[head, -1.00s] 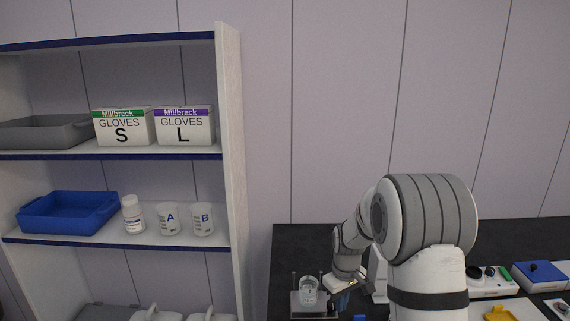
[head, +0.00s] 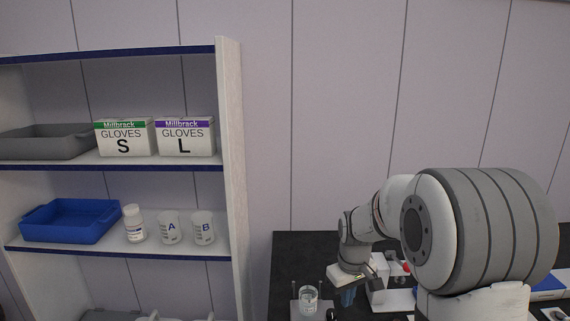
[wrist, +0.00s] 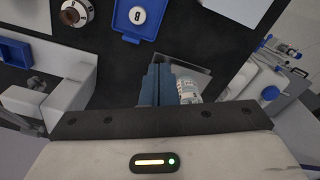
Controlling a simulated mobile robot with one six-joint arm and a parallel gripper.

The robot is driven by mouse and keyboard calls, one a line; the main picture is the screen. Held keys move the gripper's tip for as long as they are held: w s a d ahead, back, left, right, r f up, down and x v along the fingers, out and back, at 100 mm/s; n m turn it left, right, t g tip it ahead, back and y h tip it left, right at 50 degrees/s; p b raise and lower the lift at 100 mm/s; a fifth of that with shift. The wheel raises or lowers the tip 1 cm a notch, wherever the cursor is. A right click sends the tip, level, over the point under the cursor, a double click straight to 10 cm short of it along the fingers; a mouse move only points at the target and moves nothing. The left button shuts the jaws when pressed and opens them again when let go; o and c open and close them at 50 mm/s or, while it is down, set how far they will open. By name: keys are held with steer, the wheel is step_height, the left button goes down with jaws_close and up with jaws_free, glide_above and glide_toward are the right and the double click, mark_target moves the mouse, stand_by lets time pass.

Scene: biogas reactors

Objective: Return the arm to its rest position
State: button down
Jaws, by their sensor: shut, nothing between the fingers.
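My arm shows at the right of the head view, bent, with its wrist hanging over the dark bench. My gripper (wrist: 158,85) points down over the bench in the wrist view, its blue fingers together and empty. It also shows in the head view (head: 347,297), beside a clear beaker (head: 309,298) that stands on a small plate device. In the wrist view the beaker (wrist: 187,90) sits just right of the fingers, partly hidden by them. I cannot tell whether the fingers touch it.
The dark bench (head: 290,262) holds devices to the right, partly behind my arm. A shelf (head: 229,180) with glove boxes (head: 185,137), a blue bin (head: 70,220) and cups stands left.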

steer(key=s+r+m+t, duration=0.1)
steer(key=s+r, duration=0.3)
steer(key=s, duration=0.7)
steer(key=s+r+m+t, duration=0.1)
steer(key=s+r+m, duration=0.2)
steer(key=s, duration=0.8)
step_height(320, 180, up, 2)
steer(key=shift+s+r+m+t, duration=0.1)
steer(key=shift+s+m+t, duration=0.1)
steer(key=shift+m+t, duration=0.15)
